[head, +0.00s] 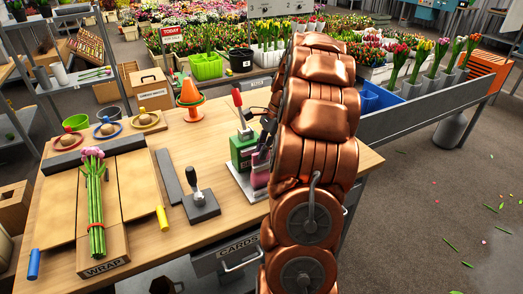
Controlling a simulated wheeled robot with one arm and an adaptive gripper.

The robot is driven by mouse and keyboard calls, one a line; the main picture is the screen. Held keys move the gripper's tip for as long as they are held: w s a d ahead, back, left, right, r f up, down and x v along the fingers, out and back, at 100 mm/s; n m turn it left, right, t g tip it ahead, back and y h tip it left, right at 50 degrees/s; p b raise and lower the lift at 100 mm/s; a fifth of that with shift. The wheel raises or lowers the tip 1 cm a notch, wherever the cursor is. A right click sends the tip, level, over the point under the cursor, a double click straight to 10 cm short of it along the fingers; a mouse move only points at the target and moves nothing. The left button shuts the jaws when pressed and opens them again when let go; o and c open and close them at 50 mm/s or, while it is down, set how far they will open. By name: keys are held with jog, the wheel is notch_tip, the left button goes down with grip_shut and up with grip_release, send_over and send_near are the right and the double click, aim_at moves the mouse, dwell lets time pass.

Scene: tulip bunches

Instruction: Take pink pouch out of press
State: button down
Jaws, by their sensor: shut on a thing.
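The press (243,152) stands at the right end of the wooden table, with a green body, a red-topped lever and a pale base plate. The pink pouch (260,170) is upright at the press's right side, partly hidden by my copper-coloured arm. My gripper (266,142), dark and mostly hidden behind the arm, is at the top of the pouch and shut on it. I cannot tell whether the pouch's bottom touches the press's base.
A hand-lever tool on a dark plate (201,206) sits left of the press, beside a grey bar (169,175). Pink tulips (95,200) lie on the wrap board (138,190). Bare tabletop lies between the cone and the press.

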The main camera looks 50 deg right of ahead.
jog(key=shift+w, duration=0.15)
jog(key=shift+w+d+p, duration=0.3)
jog(key=shift+w+p, duration=0.15)
jog(key=shift+w, duration=0.3)
jog(key=shift+w+d+p, duration=0.25)
jog(key=shift+w+p, duration=0.15)
jog(key=shift+w, duration=0.3)
jog(key=shift+r, duration=0.1)
notch_tip(320, 180, up, 12)
jog(key=p, duration=0.5)
jog(key=shift+r+p, duration=0.15)
jog(key=shift+p, duration=0.25)
dwell(0.8)
